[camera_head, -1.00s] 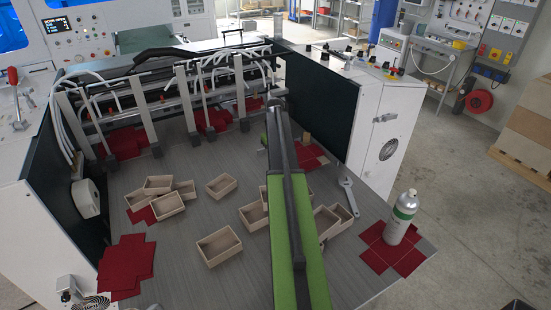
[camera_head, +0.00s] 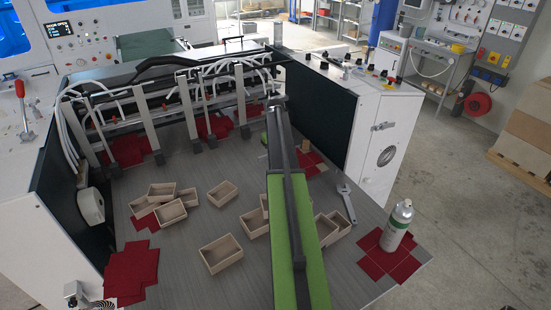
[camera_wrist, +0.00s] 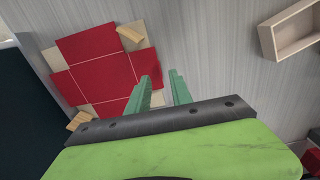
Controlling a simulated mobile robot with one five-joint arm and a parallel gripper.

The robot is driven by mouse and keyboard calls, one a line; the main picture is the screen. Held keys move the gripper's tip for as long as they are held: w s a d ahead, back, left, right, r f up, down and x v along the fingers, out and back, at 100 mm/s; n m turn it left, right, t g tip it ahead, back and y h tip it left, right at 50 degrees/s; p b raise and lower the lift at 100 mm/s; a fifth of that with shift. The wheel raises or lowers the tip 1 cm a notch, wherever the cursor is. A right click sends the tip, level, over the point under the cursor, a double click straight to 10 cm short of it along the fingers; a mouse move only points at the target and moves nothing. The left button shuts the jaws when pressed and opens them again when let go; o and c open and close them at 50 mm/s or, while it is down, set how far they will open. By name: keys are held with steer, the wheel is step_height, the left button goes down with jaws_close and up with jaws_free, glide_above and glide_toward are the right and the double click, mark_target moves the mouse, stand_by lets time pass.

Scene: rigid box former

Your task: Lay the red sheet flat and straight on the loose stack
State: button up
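In the wrist view a red cross-shaped sheet (camera_wrist: 105,62) lies on the grey table, with beige patches showing at its corners. It seems to be the red patch (camera_head: 312,162) right of my arm in the head view, partly hidden by the arm. Other red sheets lie in an uneven, overlapping stack (camera_head: 128,272) at the front left. I cannot tell for certain which is the loose stack.
Several open beige boxes (camera_head: 221,252) fill the table's middle. A spray can (camera_head: 398,226) stands on red sheets (camera_head: 375,262) at the front right. A wrench (camera_head: 346,200) lies nearby. Dark panels (camera_head: 316,108) flank the table.

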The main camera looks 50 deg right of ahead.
step_height(320, 180, up, 13)
steer(key=p, duration=1.1)
